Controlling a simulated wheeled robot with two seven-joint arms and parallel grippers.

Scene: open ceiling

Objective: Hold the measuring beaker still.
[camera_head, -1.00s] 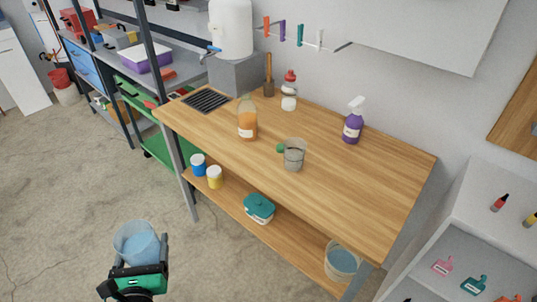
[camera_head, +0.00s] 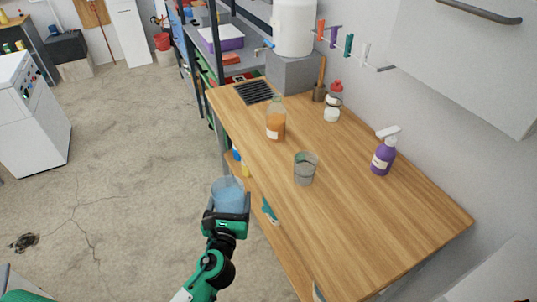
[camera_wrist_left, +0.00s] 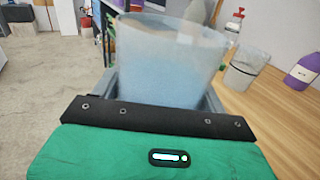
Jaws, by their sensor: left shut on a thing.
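The measuring beaker (camera_head: 229,193) is a translucent, tapered vessel with pale blue contents. My left gripper (camera_head: 229,209) is shut on it and holds it roughly upright in front of the workbench's left front edge. In the left wrist view the beaker (camera_wrist_left: 168,58) fills the upper middle, between the grey fingers of the gripper (camera_wrist_left: 165,100). Its lower part is hidden behind the gripper's black front edge. My right gripper is not in view.
The wooden workbench (camera_head: 350,215) carries a clear cup (camera_head: 305,170), an orange bottle (camera_head: 276,122), a purple spray bottle (camera_head: 384,155) and a red-capped bottle (camera_head: 334,95). Its front middle is bare. Open concrete floor (camera_head: 110,190) lies to the left.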

